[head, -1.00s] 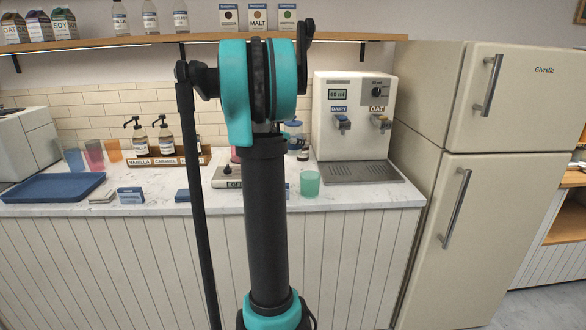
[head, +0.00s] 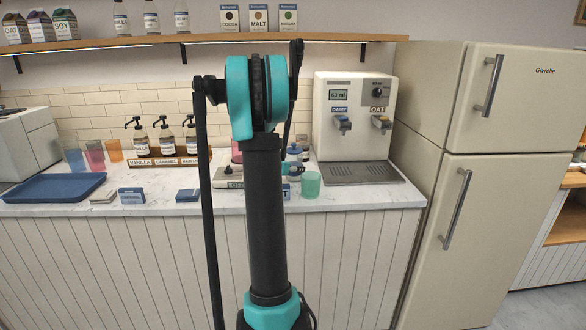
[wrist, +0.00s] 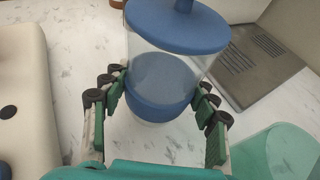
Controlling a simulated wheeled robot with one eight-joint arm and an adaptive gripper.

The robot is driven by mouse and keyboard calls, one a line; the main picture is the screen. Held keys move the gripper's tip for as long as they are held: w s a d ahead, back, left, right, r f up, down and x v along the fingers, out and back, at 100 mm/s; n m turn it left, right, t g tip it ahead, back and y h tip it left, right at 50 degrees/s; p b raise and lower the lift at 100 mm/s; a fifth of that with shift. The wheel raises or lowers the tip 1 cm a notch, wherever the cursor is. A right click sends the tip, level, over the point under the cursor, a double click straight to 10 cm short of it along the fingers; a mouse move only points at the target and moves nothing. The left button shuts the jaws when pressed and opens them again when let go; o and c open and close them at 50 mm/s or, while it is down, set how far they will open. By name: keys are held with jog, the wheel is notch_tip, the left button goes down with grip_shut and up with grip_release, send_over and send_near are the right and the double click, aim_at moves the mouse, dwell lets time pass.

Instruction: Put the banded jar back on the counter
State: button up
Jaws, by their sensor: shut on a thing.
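The banded jar (wrist: 170,75) is clear, with a blue lid and a blue band around its lower part. In the wrist view it stands upright between the fingers of my gripper (wrist: 162,100), which is shut on it near the band. In the head view the jar's blue lid (head: 294,149) shows just right of my arm, left of the drink dispenser; the arm and gripper hide part of the jar. The white marbled counter (head: 375,194) lies beneath. I cannot tell whether the jar's base touches it.
A translucent green cup (head: 311,184) stands close by the jar, at front right. A dispenser (head: 352,110) with a grey drip tray (wrist: 262,65) is to the right. A pale appliance (head: 228,178) is close on the left. A blue tray (head: 52,187) lies at far left.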

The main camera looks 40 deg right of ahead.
jog(key=o, duration=1.7)
jog(key=shift+c, duration=0.2)
jog(key=shift+a+r, duration=0.1)
jog(key=v, duration=1.1)
jog(key=shift+s+a+r, duration=0.2)
jog(key=shift+a+r, duration=0.05)
jog(key=shift+a, duration=0.05)
